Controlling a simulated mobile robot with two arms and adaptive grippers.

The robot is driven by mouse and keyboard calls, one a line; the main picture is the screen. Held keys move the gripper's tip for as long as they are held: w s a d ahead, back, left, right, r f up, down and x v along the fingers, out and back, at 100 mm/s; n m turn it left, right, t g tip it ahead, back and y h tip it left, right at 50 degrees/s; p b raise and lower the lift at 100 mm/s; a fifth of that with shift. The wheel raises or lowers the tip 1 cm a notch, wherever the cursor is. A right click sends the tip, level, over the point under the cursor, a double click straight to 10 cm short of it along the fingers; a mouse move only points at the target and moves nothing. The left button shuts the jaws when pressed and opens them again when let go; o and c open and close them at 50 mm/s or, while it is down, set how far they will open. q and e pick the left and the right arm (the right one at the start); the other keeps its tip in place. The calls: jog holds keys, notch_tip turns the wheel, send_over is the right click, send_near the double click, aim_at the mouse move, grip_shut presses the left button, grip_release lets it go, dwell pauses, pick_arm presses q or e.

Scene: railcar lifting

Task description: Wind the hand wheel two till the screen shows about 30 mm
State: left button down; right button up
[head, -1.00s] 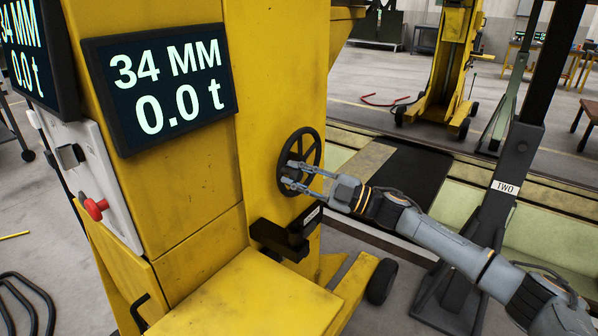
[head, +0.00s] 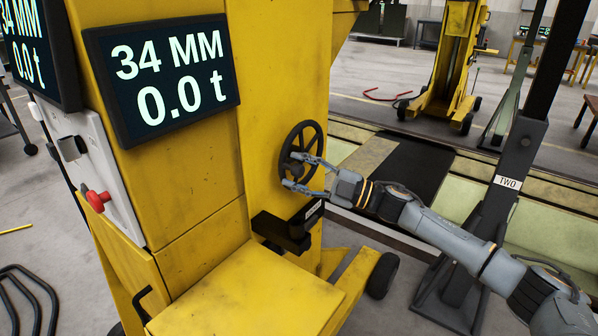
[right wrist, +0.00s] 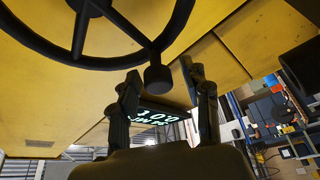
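The hand wheel (head: 302,140) is a black spoked wheel on the side of the yellow lifting jack (head: 190,215). The screen (head: 165,80) on the jack reads 34 MM and 0.0 t. My right gripper (head: 293,171) is at the wheel's lower part, its two fingers apart. In the right wrist view the wheel (right wrist: 85,45) fills the upper left, and its black knob (right wrist: 158,78) lies between the open fingers (right wrist: 161,82), with a visible gap on both sides. My left gripper is not in view.
A black bracket (head: 283,230) with a small label juts out below the wheel. A dark post (head: 495,205) labelled TWO stands to the right, behind my right arm. A red button (head: 97,200) is on the jack's left panel. Another yellow jack (head: 450,60) stands farther back.

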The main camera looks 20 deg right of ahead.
jog(key=v, duration=1.2)
dwell(0.3)
